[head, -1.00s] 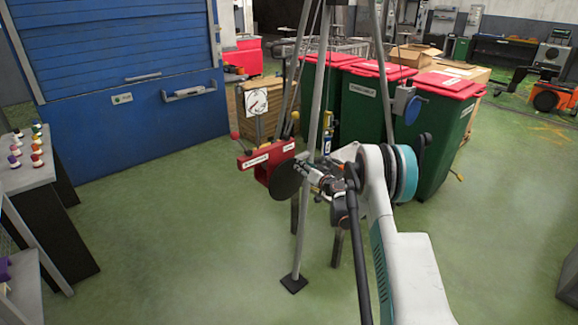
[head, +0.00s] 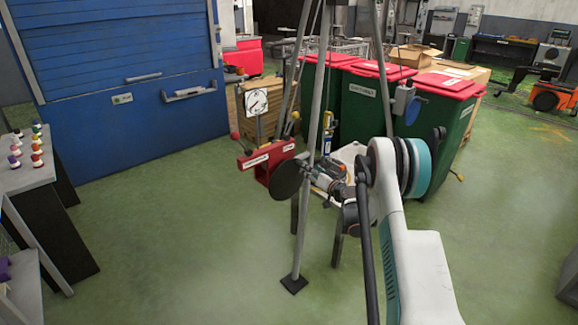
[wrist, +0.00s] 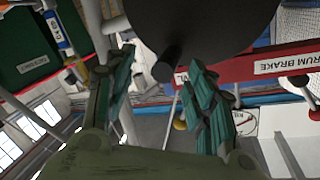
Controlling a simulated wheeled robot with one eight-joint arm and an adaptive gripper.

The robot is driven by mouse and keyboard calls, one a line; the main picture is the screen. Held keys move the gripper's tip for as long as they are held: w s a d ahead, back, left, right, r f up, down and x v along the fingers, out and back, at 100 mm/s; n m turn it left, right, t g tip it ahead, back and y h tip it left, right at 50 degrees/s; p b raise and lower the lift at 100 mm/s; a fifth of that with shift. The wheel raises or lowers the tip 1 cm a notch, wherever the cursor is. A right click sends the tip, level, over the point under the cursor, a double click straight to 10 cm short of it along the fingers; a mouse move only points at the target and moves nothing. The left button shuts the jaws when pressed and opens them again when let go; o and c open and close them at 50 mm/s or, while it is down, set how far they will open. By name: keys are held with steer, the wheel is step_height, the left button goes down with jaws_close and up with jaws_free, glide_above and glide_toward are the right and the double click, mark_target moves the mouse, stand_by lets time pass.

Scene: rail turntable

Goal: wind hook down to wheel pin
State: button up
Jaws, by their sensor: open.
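The red winch (head: 268,163), labelled as a drum brake in the wrist view (wrist: 283,66), sits among the grey legs of a tripod (head: 312,150). A dark round disc (head: 287,180) is on its near side. In the wrist view the disc (wrist: 205,22) fills the top, and a dark cylindrical handle (wrist: 168,66) sticks out from it. My gripper (head: 312,172) is beside the disc. Its open fingers (wrist: 160,80) stand on either side of the handle, with visible gaps. I cannot clearly make out the hook or the wheel pin.
A round white dial (head: 256,102) stands behind the winch. Green bins with red lids (head: 440,115) stand behind the tripod. A blue shutter cabinet (head: 130,130) is at the left. A bench with coloured knobs (head: 25,165) is at the left edge. The green floor at the right front is clear.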

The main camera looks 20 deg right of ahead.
steer(key=shift+s+d, duration=0.3)
steer(key=shift+s, duration=0.55)
steer(key=shift+s+d, duration=0.3)
steer(key=shift+s, duration=0.55)
